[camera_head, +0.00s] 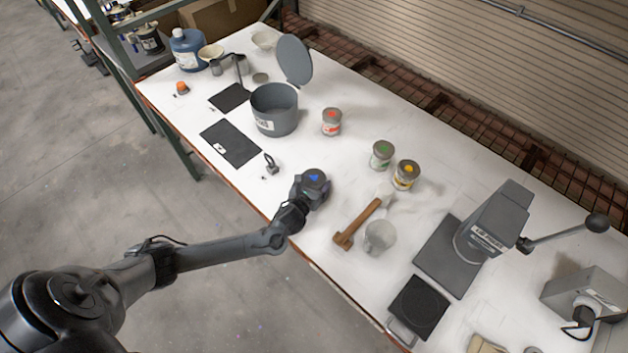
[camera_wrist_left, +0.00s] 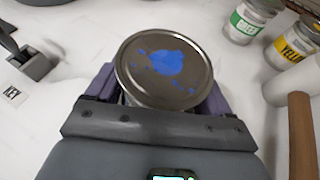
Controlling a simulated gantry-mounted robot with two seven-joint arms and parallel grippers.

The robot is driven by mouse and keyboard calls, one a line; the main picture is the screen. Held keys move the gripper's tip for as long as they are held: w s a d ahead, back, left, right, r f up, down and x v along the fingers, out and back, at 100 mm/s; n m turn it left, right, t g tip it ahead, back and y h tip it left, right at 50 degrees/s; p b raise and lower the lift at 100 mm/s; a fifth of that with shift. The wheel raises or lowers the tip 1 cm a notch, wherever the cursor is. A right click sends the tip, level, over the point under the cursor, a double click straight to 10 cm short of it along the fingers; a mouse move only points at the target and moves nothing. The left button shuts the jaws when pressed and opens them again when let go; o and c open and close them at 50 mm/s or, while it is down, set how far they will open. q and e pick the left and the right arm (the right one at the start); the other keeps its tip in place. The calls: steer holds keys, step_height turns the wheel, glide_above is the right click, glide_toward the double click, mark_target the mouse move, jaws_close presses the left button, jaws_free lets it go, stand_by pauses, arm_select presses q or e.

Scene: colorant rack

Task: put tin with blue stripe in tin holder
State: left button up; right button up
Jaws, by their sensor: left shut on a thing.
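The tin with blue on it (camera_head: 315,176) is near the front edge of the table in the head view. In the left wrist view its round grey lid (camera_wrist_left: 163,68) carries a blue paint patch; a side stripe is hidden. My left gripper (camera_head: 311,186) is shut on this tin, one finger on each side. I cannot tell if the tin touches the table. I cannot tell for sure which thing is the tin holder. My right gripper is not in view.
Tins with red (camera_head: 331,121), green (camera_head: 381,155) and yellow (camera_head: 405,175) marks stand farther back. A grey pot (camera_head: 274,112) stands to the left.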

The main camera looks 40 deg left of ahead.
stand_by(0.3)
arm_select(q)
steer(key=o, duration=1.1)
steer(key=shift+f, duration=0.1)
